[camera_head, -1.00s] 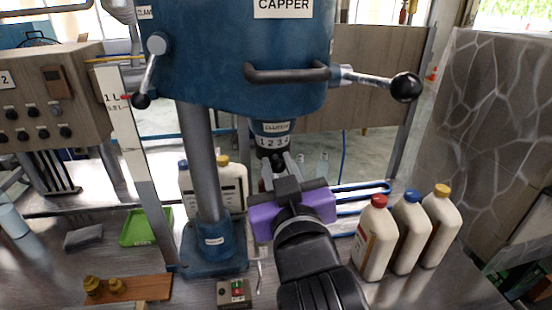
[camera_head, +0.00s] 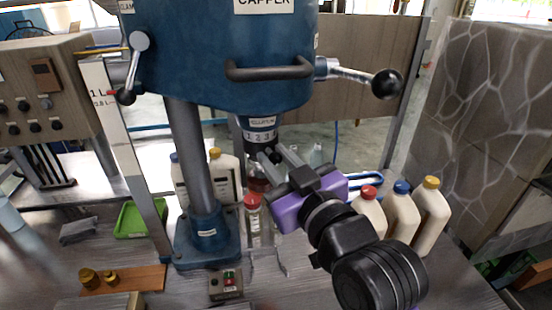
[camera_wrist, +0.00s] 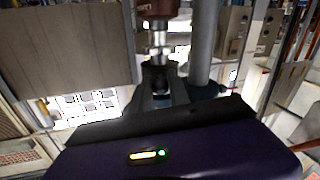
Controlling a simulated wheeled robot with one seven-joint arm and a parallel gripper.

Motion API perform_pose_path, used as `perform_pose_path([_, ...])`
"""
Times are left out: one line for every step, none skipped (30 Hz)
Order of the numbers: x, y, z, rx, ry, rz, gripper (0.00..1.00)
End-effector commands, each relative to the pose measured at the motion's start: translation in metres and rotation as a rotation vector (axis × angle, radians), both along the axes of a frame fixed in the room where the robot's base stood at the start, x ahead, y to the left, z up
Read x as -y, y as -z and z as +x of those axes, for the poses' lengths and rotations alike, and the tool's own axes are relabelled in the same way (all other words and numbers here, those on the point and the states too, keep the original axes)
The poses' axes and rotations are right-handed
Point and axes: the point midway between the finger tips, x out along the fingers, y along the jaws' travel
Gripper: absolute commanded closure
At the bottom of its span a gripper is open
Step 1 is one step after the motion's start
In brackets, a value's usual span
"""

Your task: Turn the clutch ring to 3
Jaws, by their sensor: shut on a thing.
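The clutch ring (camera_head: 260,136) is a dark band with a pale strip of numbers under the blue capper head (camera_head: 215,50). The strip reads 1, 2, 3, with a blurred label above it. My gripper (camera_head: 274,157) reaches up to it from the lower right, its purple body tilted. Its fingers are shut at a dark knob on the ring's lower front. In the wrist view my gripper (camera_wrist: 160,80) has its dark fingertips close together below a shiny metal shaft. The fingers hide the exact contact, and I cannot read which number is set.
A red-capped bottle (camera_head: 252,215) stands under the capper, beside the grey column (camera_head: 195,150). Capped bottles (camera_head: 401,217) stand right of my arm. A green tray (camera_head: 138,218) and a control box (camera_head: 226,284) are on the bench. A black-balled lever (camera_head: 386,84) juts out right.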

Motion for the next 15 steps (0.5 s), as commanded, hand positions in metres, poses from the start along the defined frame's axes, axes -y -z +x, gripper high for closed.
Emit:
perform_pose_path([0.0017,-0.0006,0.0011,0.001,0.005,0.000,1.00])
perform_pose_path([0.0017,-0.0006,0.0011,0.001,0.005,0.000,1.00])
perform_pose_path([0.0017,-0.0006,0.0013,0.001,0.005,0.000,1.00])
perform_pose_path([0.0017,-0.0007,0.0013,0.001,0.005,0.000,1.00])
perform_pose_path([0.0017,-0.0006,0.0013,0.001,0.005,0.000,0.72])
perform_pose_path([0.0016,-0.0006,0.0012,0.001,0.005,0.000,0.64])
perform_pose_path([0.0015,-0.0006,0.0012,0.001,0.005,0.000,0.58])
perform_pose_path([0.0014,-0.0005,0.0011,0.001,0.004,0.000,0.56])
perform_pose_path([0.0012,-0.0004,0.0010,0.001,0.004,0.000,0.56])
perform_pose_path([0.0011,-0.0004,0.0009,0.001,0.004,0.000,0.56])
perform_pose_path([0.0011,-0.0004,0.0009,0.001,0.004,0.000,0.56])
perform_pose_path([0.0009,-0.0003,0.0008,0.001,0.003,-0.001,0.56])
perform_pose_path([0.0008,-0.0003,0.0007,0.001,0.003,0.000,0.56])
perform_pose_path([0.0007,-0.0003,0.0007,0.001,0.003,0.000,0.56])
perform_pose_path([0.0007,-0.0003,0.0005,0.001,0.003,0.000,0.56])
